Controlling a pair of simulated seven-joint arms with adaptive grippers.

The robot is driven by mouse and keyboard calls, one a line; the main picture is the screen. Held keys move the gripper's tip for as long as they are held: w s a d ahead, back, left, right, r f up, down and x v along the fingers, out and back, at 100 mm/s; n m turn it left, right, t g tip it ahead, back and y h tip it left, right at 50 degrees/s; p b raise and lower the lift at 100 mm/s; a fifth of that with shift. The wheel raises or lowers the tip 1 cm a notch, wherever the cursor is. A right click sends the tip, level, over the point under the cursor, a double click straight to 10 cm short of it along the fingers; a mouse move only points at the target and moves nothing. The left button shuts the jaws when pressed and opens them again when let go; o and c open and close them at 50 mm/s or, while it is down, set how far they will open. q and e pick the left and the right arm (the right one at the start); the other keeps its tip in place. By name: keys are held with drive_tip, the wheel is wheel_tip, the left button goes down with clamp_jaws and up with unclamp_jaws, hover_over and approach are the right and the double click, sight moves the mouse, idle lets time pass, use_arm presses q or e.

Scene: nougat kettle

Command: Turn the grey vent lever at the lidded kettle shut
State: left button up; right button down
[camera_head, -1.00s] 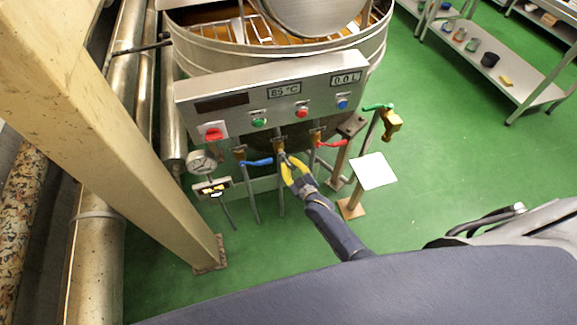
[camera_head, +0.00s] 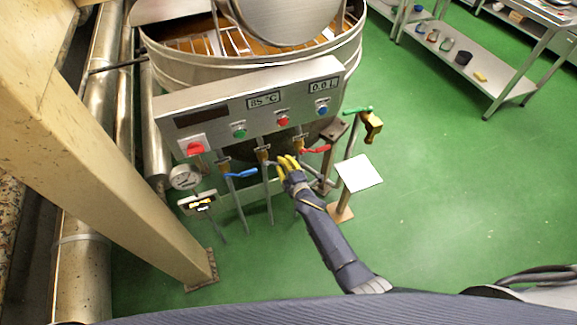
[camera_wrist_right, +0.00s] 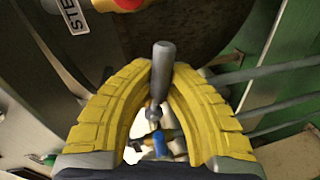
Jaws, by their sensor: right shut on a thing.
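The lidded kettle (camera_head: 250,62) stands at the top, with a panel on its front. Under the panel is a row of valves. The grey vent lever (camera_head: 272,163) is at the middle valve, between a blue lever and a red lever, and points right toward my gripper. My right gripper (camera_head: 287,163) has yellow fingers and is shut on it. In the right wrist view the grey lever's rounded handle (camera_wrist_right: 164,65) stands between the two yellow fingertips (camera_wrist_right: 160,75). The fingers hide part of the lever in the head view. My left gripper is not in view.
The blue lever (camera_head: 242,173) is left of my gripper and the red lever (camera_head: 316,150) is close on its right. A white plate on a post (camera_head: 359,173) stands further right. A beige column (camera_head: 110,150) fills the left.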

drive_tip(key=shift+d+r+n+h, duration=0.3)
drive_tip(key=shift+r+n, duration=0.25)
drive_tip(key=shift+n, duration=0.35)
drive_tip(key=shift+w+a+r, duration=0.1)
drive_tip(key=shift+r, duration=0.05)
drive_tip(key=c, duration=1.3)
unclamp_jaws()
drive_tip(key=shift+v, duration=6.05)
drive_tip(key=shift+a, duration=0.15)
